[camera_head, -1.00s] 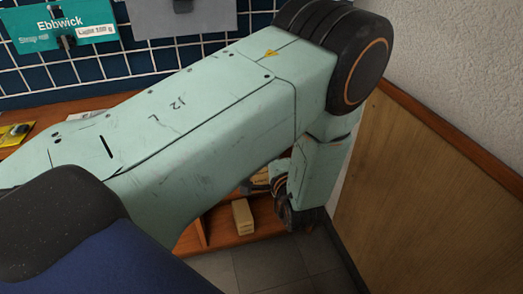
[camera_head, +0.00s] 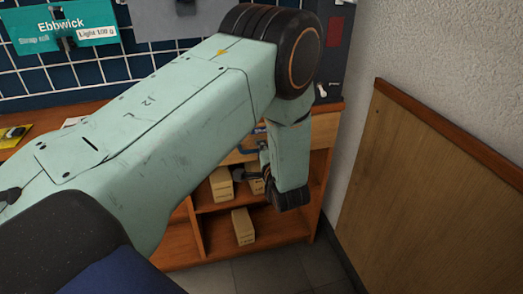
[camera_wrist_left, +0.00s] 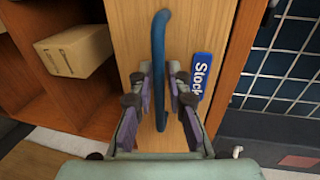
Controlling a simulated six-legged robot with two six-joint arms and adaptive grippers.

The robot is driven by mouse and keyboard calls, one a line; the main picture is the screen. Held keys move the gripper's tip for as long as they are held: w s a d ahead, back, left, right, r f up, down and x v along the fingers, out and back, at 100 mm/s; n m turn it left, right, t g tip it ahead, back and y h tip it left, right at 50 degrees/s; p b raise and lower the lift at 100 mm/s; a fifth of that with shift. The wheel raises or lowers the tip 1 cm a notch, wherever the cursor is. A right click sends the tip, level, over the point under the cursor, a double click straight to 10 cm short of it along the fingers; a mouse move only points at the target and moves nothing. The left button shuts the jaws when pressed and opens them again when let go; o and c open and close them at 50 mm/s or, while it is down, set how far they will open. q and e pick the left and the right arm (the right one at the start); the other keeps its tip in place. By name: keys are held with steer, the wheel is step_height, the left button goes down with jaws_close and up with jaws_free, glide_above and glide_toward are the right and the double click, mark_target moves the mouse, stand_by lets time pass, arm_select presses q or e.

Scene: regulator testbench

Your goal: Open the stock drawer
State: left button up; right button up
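The stock drawer (camera_wrist_left: 190,25) has a light wood front with a blue bar handle (camera_wrist_left: 160,40) and a blue "Stock" label (camera_wrist_left: 200,75) in the left wrist view. It looks shut, though the frames barely show its edges. In the head view only a strip of its front (camera_head: 236,157) shows behind my left arm. My left gripper (camera_wrist_left: 161,88) is open, with its fingers on either side of the handle. The handle runs between them, and I cannot tell whether either finger touches it. In the head view the gripper (camera_head: 262,165) is mostly hidden by my forearm. My right gripper is not in view.
Open shelves below the drawer hold several cardboard boxes, one on the lower shelf (camera_head: 243,226) and one in the wrist view (camera_wrist_left: 75,50). A wood-panelled wall (camera_head: 430,190) stands at the right. Grey floor (camera_head: 285,270) is clear in front. A blue grid board (camera_head: 110,70) is behind.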

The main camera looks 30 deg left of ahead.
arm_select(q)
jaws_close()
stand_by(0.5)
